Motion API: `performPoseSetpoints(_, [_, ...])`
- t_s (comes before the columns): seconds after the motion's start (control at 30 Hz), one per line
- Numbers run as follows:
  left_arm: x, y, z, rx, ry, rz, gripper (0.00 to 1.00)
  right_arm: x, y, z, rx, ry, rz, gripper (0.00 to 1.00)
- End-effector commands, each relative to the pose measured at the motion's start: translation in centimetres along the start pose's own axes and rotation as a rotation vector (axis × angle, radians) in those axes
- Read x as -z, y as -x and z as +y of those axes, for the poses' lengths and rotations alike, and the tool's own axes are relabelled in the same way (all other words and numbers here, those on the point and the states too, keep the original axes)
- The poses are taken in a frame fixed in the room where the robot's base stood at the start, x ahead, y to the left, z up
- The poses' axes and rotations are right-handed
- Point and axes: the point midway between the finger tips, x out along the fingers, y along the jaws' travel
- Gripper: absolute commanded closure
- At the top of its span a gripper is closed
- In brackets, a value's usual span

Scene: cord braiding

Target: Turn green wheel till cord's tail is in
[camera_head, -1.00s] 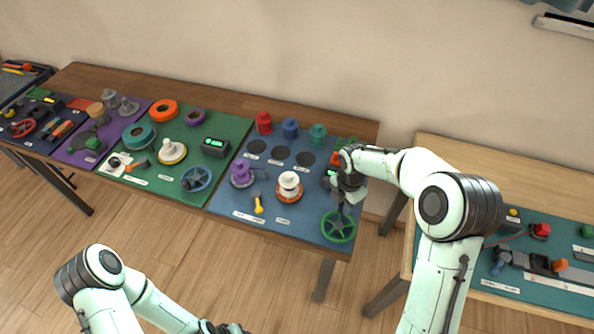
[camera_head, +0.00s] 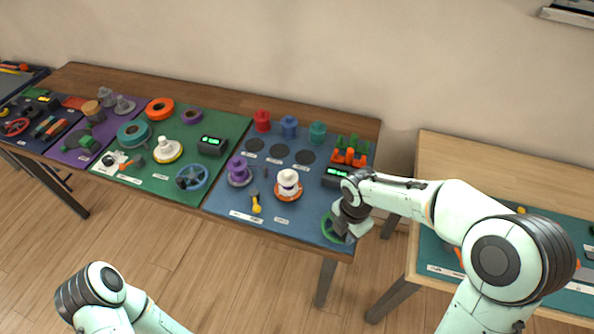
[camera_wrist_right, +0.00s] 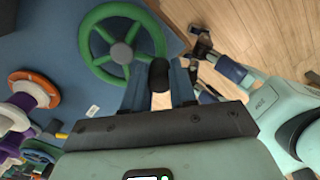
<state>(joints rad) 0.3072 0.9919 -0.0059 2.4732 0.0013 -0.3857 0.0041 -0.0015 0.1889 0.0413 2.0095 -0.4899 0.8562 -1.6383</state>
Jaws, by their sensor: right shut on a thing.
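The green wheel (camera_head: 327,228) lies at the front right corner of the blue mat, mostly hidden behind my right gripper (camera_head: 347,222) in the head view. In the right wrist view the whole green rim and grey hub of the wheel (camera_wrist_right: 122,52) show. There my right gripper (camera_wrist_right: 158,85) is shut on a dark upright knob (camera_wrist_right: 158,72) at the wheel's rim. A white spool on an orange base (camera_head: 288,183) and a purple spool (camera_head: 239,170) stand left of the wheel. I cannot make out the cord's tail. My left gripper is outside the head view.
A dark box with a green display (camera_head: 335,177) and an orange piece with green posts (camera_head: 350,152) stand behind my right gripper. A yellow-handled tool (camera_head: 256,203) lies on the blue mat (camera_head: 222,205). A second table (camera_head: 452,155) stands to the right.

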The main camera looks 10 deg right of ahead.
Motion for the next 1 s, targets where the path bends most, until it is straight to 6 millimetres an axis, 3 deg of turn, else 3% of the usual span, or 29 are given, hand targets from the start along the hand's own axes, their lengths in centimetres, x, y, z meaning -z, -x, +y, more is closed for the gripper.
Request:
performPoseSetpoints(0.23, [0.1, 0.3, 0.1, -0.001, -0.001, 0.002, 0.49, 1.7, 0.0, 1.2, 0.003, 0.004, 0.005, 1.0])
performPoseSetpoints(1.0, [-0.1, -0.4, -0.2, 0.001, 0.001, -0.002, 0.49, 2.0, 0.0, 1.9, 0.0, 0.005, 0.005, 1.0])
